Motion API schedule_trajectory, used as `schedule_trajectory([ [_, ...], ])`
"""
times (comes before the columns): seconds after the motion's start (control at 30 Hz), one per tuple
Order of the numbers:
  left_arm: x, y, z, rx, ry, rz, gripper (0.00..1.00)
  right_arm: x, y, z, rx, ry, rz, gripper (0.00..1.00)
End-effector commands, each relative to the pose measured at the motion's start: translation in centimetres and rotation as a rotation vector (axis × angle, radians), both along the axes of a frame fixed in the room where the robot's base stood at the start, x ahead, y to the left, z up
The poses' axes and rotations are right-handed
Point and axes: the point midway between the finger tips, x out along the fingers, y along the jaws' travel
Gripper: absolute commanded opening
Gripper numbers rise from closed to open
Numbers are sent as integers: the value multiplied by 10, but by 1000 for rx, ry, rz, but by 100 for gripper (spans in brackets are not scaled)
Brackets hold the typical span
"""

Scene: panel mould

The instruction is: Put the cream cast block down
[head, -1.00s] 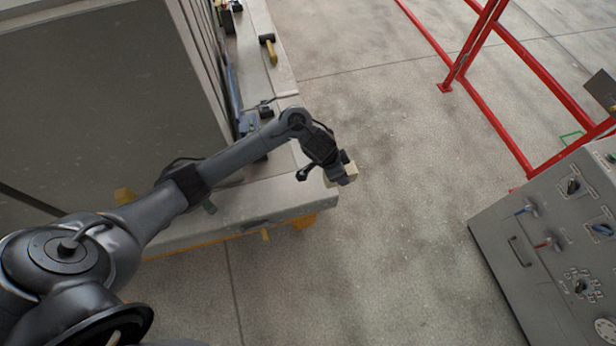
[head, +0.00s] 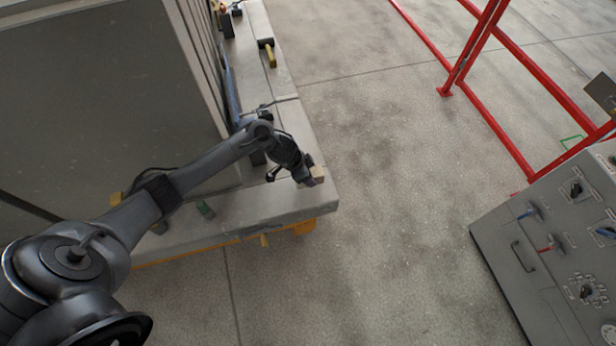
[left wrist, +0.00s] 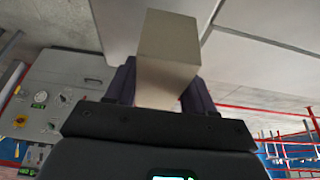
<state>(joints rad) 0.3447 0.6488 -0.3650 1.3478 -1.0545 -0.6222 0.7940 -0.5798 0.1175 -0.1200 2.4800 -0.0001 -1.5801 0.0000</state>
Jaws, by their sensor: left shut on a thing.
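The cream cast block (head: 318,173) is held in my left gripper (head: 310,178), near the front right corner of the concrete ledge (head: 300,196) in the head view. In the left wrist view the block (left wrist: 168,45) sits between the two dark fingers of my left gripper (left wrist: 165,85), which are shut on it. Whether the block touches the ledge is unclear. My right gripper is in neither view.
A large grey panel mould (head: 95,85) stands left on the ledge. A hammer with a yellow handle (head: 270,55) lies farther back. A grey control cabinet (head: 550,240) and red rails (head: 490,130) stand right. Floor between is clear.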

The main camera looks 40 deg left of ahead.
Motion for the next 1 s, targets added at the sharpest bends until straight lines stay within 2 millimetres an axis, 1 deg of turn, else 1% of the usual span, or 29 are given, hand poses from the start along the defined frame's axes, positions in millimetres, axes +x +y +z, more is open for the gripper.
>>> schedule_trajectory([
  [0.03,0,-1,-8,-3,1,1,12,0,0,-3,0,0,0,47],
  [0.13,1,0,-17,-2,-1,2,12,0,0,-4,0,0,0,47],
  [0.53,1,0,-22,0,-1,0,12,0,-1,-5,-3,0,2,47],
  [0.57,0,0,-22,0,0,0,55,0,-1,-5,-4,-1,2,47],
  [0.7,0,0,-22,0,0,0,76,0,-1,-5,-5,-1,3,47],
  [0.73,0,0,-22,0,0,0,79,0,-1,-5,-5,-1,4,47],
  [1.0,0,0,-21,-1,-1,0,79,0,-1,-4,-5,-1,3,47],
])
